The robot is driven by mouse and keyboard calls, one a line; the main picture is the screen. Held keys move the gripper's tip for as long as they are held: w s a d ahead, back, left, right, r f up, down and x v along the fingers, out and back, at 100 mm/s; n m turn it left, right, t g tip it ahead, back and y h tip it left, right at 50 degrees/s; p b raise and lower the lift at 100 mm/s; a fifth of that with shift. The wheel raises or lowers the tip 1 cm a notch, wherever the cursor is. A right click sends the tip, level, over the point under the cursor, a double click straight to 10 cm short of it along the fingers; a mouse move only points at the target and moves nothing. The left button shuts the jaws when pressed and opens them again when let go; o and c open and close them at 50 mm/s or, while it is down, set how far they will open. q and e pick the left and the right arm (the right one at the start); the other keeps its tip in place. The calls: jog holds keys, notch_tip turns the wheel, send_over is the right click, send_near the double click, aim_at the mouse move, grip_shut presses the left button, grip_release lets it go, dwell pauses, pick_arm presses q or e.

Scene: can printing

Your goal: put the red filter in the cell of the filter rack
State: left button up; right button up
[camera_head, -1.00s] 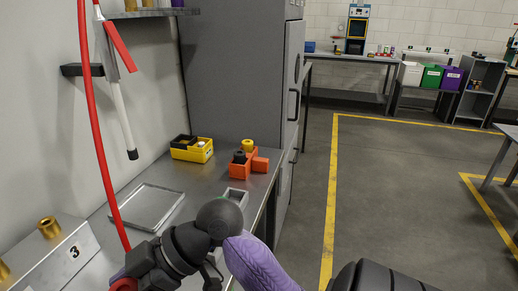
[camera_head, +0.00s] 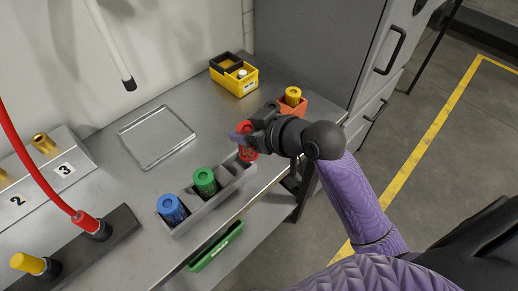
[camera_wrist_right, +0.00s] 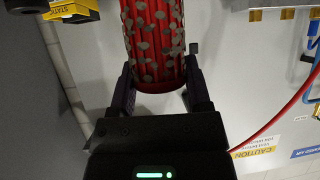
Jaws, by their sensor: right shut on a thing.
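The red filter (camera_head: 248,155) is held at the right end of the grey filter rack (camera_head: 187,224). In the right wrist view it is a red cylinder with grey spots (camera_wrist_right: 154,45), gripped between both fingers. My right gripper (camera_head: 243,137) is shut on it, coming in from the right. I cannot tell whether the filter's lower end is inside the end cell or just above it. A blue filter (camera_head: 171,209) and a green filter (camera_head: 205,181) stand upright in the rack's left cells. My left gripper is not in view.
A clear shallow tray (camera_head: 157,137) lies behind the rack. A yellow bin (camera_head: 236,82) and an orange bin (camera_head: 300,107) with a yellow-topped piece stand at the back. A red hose (camera_head: 40,175) hangs at left. A green tray (camera_head: 215,248) sits below the bench edge.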

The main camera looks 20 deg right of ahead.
jog(key=a+f+m+h, duration=0.1)
jog(key=f, duration=0.2)
jog(key=w+f+m+h, duration=0.1)
jog(key=f, duration=0.1)
jog(key=w+a+f+m+t+h+p, duration=0.1)
jog(key=f, duration=0.2)
jog(key=shift+a+f, duration=0.3)
jog(key=shift+f, duration=0.05)
jog(key=o, duration=1.3)
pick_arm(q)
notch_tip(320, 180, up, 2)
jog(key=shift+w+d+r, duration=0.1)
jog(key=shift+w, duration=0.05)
